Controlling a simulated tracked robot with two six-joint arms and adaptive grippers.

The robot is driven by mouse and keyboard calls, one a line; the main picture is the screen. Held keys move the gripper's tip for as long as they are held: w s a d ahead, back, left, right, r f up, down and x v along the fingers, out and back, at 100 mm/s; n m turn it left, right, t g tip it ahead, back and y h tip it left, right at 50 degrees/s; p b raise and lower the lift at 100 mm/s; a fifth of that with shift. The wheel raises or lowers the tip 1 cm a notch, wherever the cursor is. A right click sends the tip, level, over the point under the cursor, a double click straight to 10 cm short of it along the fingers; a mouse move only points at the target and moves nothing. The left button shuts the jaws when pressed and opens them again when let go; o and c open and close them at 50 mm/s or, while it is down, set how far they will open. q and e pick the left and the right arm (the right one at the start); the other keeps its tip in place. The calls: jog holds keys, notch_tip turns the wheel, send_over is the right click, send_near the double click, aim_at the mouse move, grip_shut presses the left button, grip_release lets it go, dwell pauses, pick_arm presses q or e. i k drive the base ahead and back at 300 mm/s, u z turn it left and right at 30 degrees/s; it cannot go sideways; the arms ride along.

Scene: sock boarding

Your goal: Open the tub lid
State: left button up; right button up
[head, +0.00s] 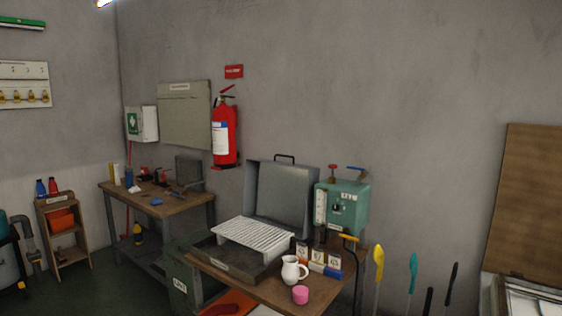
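Neither of my grippers shows in the head view. On the wooden table (262,293) at the centre stands a low dark tray-like box (216,253) with a pale slatted rack (255,235) on top. A grey metal panel like a raised lid (284,195), with a dark handle on its top edge, stands upright behind the rack. I cannot tell for certain whether this is the tub named in the task. A small pink round pot (300,295) sits at the table's front; whether it has a lid is unclear.
A white jug (291,270) stands beside the pink pot. A teal machine (341,207) with levers is at the table's right. A workbench (150,198) with tools and a red fire extinguisher (224,135) are behind left. Long-handled tools (412,268) stand at the right.

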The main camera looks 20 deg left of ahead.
aim_at(252, 165)
jog(key=u, duration=0.25)
jog(key=i, duration=0.6)
jog(key=u, duration=0.8)
jog(key=i, duration=0.85)
jog(key=u, duration=0.35)
jog(key=k, duration=0.85)
jog(key=u, duration=0.2)
jog(key=i, duration=0.8)
jog(key=z, duration=0.05)
